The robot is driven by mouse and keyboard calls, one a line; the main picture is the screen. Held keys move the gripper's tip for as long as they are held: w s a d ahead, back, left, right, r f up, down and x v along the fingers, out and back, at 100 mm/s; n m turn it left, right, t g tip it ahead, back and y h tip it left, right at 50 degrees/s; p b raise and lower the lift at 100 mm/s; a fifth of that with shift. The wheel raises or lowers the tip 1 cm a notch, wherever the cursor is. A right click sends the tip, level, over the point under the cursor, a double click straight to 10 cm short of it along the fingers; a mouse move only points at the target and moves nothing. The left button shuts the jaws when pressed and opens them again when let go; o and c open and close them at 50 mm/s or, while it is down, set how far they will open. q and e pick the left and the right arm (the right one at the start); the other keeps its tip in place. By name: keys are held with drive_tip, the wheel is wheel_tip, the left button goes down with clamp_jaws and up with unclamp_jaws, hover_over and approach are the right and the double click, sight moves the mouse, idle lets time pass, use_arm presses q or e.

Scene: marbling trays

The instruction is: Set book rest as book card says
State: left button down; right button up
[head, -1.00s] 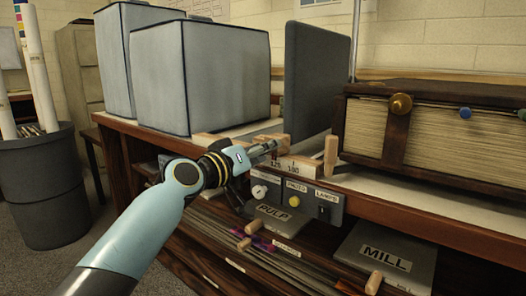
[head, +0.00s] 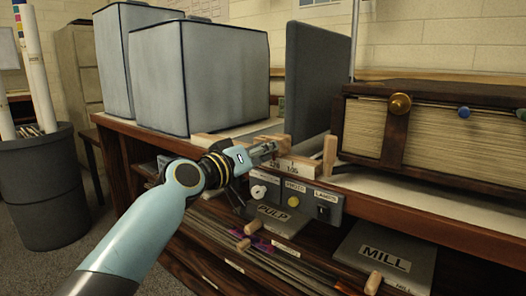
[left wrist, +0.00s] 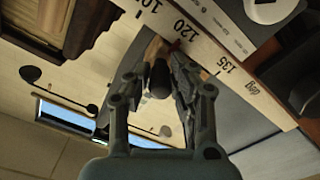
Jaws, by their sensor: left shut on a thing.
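The upright grey board (head: 310,75), which appears to be the book rest, stands on the bench. A wooden scale (head: 298,168) lies along the bench edge in front of it. In the left wrist view the scale (left wrist: 205,48) reads 120 and 135 deg. My left gripper (head: 266,149) is at the scale's left end, shut on a small wooden handle, mostly hidden by its fingers. In the wrist view the fingers (left wrist: 157,76) close around a dark round part, with wood (left wrist: 154,45) behind. No readable book card shows. My right gripper is not in view.
A wooden peg (head: 330,156) stands right of the scale. A control box (head: 295,197) with PHOTO and LAMPS labels sits below. PULP (head: 275,215) and MILL (head: 385,258) boards lie lower.

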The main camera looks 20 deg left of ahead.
use_arm(q)
drive_tip(key=c, duration=1.2)
unclamp_jaws()
drive_tip(key=shift+o, duration=0.2)
drive_tip(key=shift+f, duration=0.1)
drive_tip(key=shift+s+f, duration=0.1)
drive_tip(key=v, duration=1.1)
drive_tip(key=shift+s+r, duration=0.35)
drive_tip(key=shift+a, duration=0.1)
